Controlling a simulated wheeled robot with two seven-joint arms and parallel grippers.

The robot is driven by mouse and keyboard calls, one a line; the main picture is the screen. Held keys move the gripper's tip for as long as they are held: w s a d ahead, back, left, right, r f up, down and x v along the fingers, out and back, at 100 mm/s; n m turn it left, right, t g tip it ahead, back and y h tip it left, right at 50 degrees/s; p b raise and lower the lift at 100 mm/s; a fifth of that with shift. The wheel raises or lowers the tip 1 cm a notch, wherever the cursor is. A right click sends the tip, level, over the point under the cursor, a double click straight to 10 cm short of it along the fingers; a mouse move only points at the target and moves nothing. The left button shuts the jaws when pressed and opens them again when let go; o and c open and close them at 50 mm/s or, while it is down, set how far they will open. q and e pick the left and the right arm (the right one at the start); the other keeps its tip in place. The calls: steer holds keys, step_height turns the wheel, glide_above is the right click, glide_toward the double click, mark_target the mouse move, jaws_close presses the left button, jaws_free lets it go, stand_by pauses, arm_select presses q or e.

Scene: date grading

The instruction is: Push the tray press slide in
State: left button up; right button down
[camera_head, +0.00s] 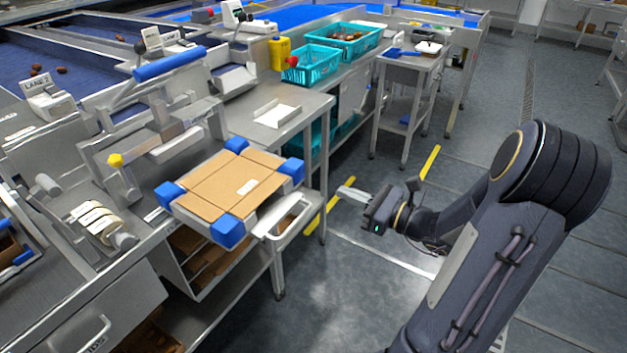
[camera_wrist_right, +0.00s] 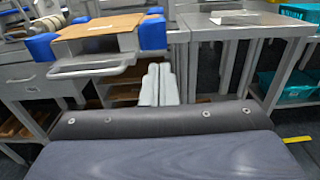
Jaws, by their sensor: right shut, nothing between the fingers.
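The tray press slide (camera_head: 262,228) sticks out past the front edge of the bench, with a bent metal handle (camera_head: 292,220) on its front. A brown cardboard tray (camera_head: 225,185) with blue corner blocks lies on it. The press (camera_head: 165,145) with its blue bar stands behind. My right gripper (camera_head: 345,191) is shut and empty, to the right of the handle and apart from it. In the right wrist view the shut fingers (camera_wrist_right: 158,84) show just right of the handle (camera_wrist_right: 97,70). My left gripper is not in view.
A steel side table (camera_head: 270,125) with a small metal tray stands behind the slide. Teal crates (camera_head: 312,66) and a small cart (camera_head: 408,72) stand farther back. A shelf with cardboard is below the slide. The floor (camera_head: 330,300) in front is clear.

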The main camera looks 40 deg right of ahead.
mark_target(302, 175)
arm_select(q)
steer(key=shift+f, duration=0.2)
arm_select(e)
steer(key=x, duration=0.9)
steer(key=shift+w+a, duration=0.15)
steer(key=shift+w, duration=0.05)
